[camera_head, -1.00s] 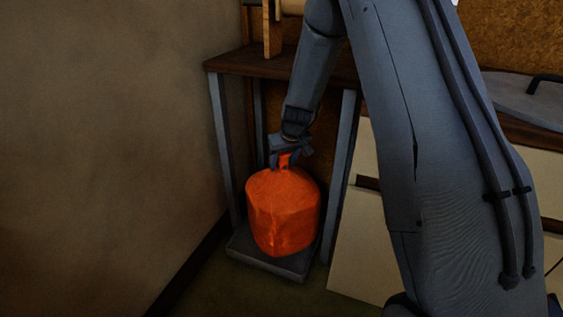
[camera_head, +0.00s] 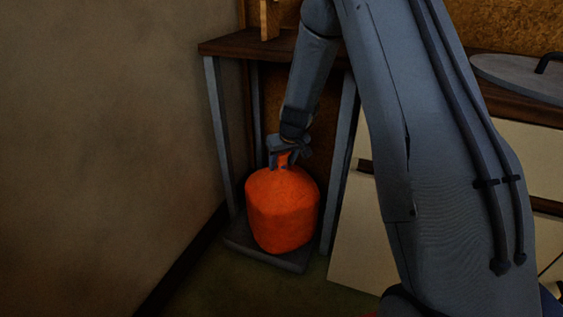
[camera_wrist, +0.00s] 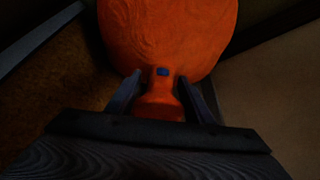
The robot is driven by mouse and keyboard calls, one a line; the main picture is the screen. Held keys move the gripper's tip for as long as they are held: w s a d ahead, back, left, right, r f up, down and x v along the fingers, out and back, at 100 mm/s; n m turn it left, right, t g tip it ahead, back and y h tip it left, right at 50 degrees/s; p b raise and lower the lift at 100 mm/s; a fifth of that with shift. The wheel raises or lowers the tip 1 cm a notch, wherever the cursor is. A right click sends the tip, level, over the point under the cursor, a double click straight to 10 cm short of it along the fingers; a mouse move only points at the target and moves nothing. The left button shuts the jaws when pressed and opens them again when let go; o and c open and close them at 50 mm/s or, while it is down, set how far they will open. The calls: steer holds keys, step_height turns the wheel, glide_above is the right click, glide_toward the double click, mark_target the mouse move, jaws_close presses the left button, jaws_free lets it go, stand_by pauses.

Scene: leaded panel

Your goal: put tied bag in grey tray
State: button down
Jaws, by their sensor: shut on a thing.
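The tied bag (camera_head: 282,212) is bright orange, rounded and upright, with a narrow neck at its top. My gripper (camera_head: 285,158) is shut on that neck from above. In the wrist view my gripper (camera_wrist: 162,98) has one finger on each side of the neck, and the bag (camera_wrist: 168,35) bulges out beyond the fingertips. A small blue patch shows on the neck. The grey tray (camera_head: 300,264) lies low under the table, directly below the bag in the head view. The bag hides most of the tray's inside, and I cannot tell whether the bag touches its floor.
A dark wooden table (camera_head: 235,47) with grey legs (camera_head: 219,140) stands around and above the tray. A bare wall (camera_head: 100,130) is close on the left. Pale panels (camera_head: 350,235) stand on the right. Green floor shows in front of the tray.

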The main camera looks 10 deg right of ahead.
steer(key=shift+w, duration=0.1)
steer(key=c, duration=0.9)
jaws_free()
steer(key=a+p+v, duration=0.1)
steer(key=p+v, duration=0.4)
steer(key=v, duration=0.7)
steer(key=s+a+r+n+g+y, duration=0.1)
steer(key=s+a+r, duration=0.3)
steer(key=s+a, duration=0.45)
steer(key=s+a+r+n+g, duration=0.1)
steer(key=s+a+r, duration=0.2)
steer(key=s+a, duration=0.55)
steer(key=s+a+r+n+g, duration=0.1)
steer(key=s, duration=0.7)
steer(key=s+a+r+g, duration=0.1)
steer(key=s+a, duration=0.1)
steer(key=s, duration=0.6)
steer(key=s+a+r+n, duration=0.1)
steer(key=s, duration=0.7)
steer(key=shift+s+a+n+g+h, duration=0.1)
steer(key=shift+a+n+g+h, duration=0.1)
steer(key=shift+n+g+h, duration=0.15)
